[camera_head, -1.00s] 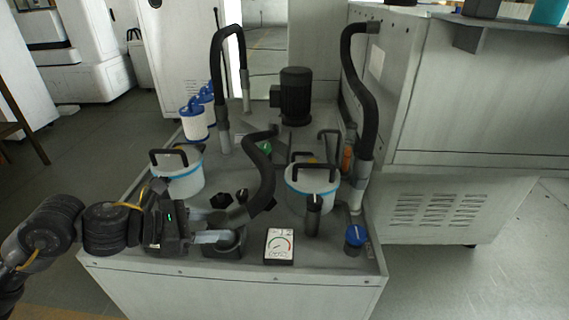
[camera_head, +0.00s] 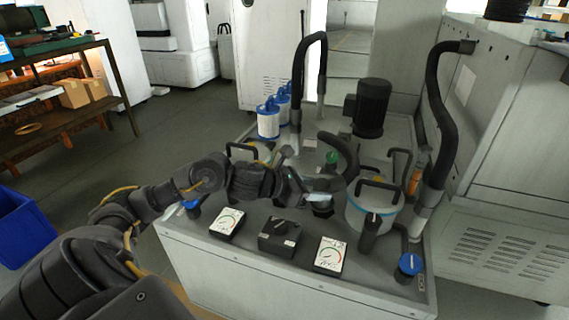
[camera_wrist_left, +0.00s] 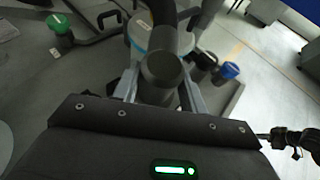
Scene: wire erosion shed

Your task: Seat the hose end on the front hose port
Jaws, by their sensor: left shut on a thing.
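The black hose (camera_head: 350,160) arches over the tank top in the head view. My left gripper (camera_head: 314,192) is shut on its grey hose end, above the middle of the tank. In the left wrist view the round hose end (camera_wrist_left: 163,72) sits between the two grey fingers of the left gripper (camera_wrist_left: 158,88). A dark round fitting (camera_head: 322,210) shows just below the gripper in the head view. It may be the front hose port, but the gripper partly covers it, and I cannot tell whether the hose end touches it. My right gripper is not identifiable in either view.
Two dials (camera_head: 330,256) and a black switch box (camera_head: 280,236) line the tank's front edge. A lidded bucket (camera_head: 372,208), a blue-capped fitting (camera_head: 409,266) and a tall hose (camera_head: 440,110) stand right. A motor (camera_head: 371,107) and blue-white filters (camera_head: 268,121) are behind.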

